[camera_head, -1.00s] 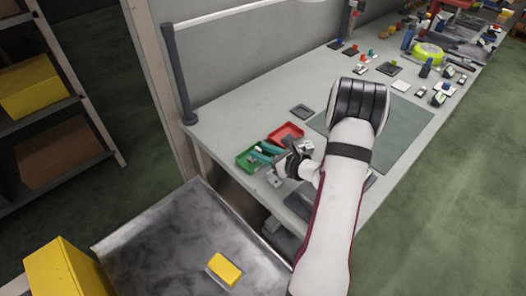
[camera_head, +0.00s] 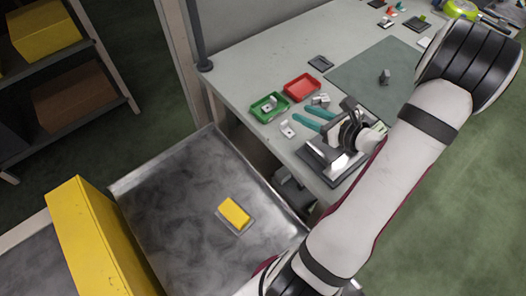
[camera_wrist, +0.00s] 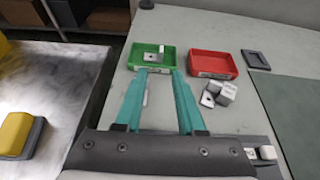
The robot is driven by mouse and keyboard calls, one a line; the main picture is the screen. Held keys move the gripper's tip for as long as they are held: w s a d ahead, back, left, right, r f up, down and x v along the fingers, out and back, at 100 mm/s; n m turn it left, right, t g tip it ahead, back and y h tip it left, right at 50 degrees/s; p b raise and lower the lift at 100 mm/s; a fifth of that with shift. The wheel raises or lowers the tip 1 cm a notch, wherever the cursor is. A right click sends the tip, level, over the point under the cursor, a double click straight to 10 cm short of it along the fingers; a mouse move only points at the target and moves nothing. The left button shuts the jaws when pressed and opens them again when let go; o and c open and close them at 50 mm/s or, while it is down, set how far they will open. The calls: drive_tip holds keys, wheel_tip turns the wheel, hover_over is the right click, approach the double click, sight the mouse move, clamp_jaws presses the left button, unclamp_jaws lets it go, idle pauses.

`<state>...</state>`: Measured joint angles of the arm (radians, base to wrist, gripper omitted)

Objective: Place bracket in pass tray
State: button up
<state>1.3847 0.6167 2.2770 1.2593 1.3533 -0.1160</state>
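A green tray (camera_head: 269,107) and a red tray (camera_head: 302,87) stand side by side on the bench; their labels are unreadable. A pale metal bracket (camera_wrist: 156,54) lies in the green tray. Another bracket (camera_head: 287,129) lies on the bench just in front of that tray; in the wrist view it shows partly between my fingers (camera_wrist: 146,97). More pale brackets (camera_wrist: 217,94) lie together in front of the red tray. My gripper (camera_head: 302,116) has teal fingers, spread apart and holding nothing, near the green tray's front right side. In the wrist view its fingertips (camera_wrist: 158,72) point at the green tray.
A dark fixture (camera_head: 325,160) sits at the bench's front edge under my gripper. A dark green mat (camera_head: 365,90) with a small grey part (camera_head: 385,77) lies to the right. A metal conveyor (camera_head: 175,205) with a yellow block (camera_head: 234,212) is at lower left. The red tray is empty.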

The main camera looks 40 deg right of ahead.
drive_tip(key=w+a+r+n+g+y, duration=0.1)
drive_tip(key=a+r+n+g+y, duration=0.25)
drive_tip(key=a+n, duration=0.6)
drive_tip(key=w+a+r+n+g+y, duration=0.25)
drive_tip(key=a+r+n+y, duration=0.2)
drive_tip(key=a, duration=1.05)
drive_tip(key=s+a+n+g, duration=0.5)
drive_tip(key=s+a+n, duration=0.1)
drive_tip(key=s+a, duration=0.1)
drive_tip(key=s+n+g+h, duration=0.2)
drive_tip(key=s+n+h, duration=0.4)
drive_tip(key=s+n, duration=0.4)
drive_tip(key=shift+a+g, duration=0.3)
drive_tip(key=shift+a, duration=0.1)
